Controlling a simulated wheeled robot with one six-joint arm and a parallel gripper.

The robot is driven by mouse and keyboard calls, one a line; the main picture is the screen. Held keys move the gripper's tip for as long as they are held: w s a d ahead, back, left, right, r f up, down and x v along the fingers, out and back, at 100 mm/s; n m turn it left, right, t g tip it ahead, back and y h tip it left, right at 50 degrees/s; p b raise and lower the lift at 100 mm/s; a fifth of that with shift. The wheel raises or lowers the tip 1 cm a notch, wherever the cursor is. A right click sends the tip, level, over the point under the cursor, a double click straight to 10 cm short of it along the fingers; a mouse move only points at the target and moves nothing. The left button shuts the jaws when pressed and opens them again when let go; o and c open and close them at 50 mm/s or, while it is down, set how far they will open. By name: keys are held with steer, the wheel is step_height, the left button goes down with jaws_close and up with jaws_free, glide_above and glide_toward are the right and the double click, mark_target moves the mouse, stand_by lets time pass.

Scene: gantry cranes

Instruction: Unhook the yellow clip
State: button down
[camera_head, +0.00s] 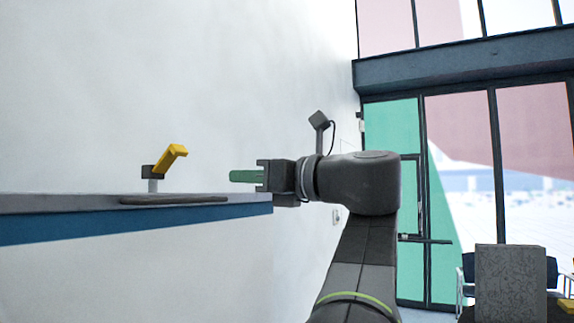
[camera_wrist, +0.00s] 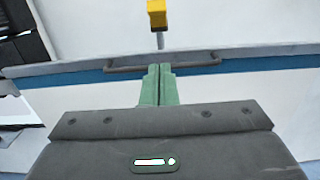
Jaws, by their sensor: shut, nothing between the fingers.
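The yellow clip (camera_head: 171,158) sits tilted on a dark block on a short grey post at the edge of the counter (camera_head: 60,204). It also shows in the wrist view (camera_wrist: 157,14), at the top centre, beyond my fingertips. My gripper (camera_head: 232,176) has green fingers pointing left toward the clip, with a clear gap between them. In the wrist view (camera_wrist: 159,68) the two green fingers lie side by side, shut with nothing between them. How the clip is fastened to the block cannot be made out.
A dark handle bar (camera_head: 173,200) runs along the counter's front edge, below the clip; the wrist view shows it as a bar (camera_wrist: 130,66) ahead of my fingers. A white wall (camera_head: 200,80) rises behind. A grey speckled block (camera_head: 510,283) and chairs stand at the right.

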steer(key=p, duration=0.3)
glide_toward(170, 162)
step_height(170, 162, down, 2)
steer(key=shift+w+a+r+p, duration=0.2)
steer(key=shift+a+r+p, duration=0.45)
steer(key=shift+a, duration=0.1)
steer(key=shift+w+a+r+p, duration=0.25)
steer(key=shift+a+r+p, duration=0.25)
steer(key=shift+a+p, duration=0.15)
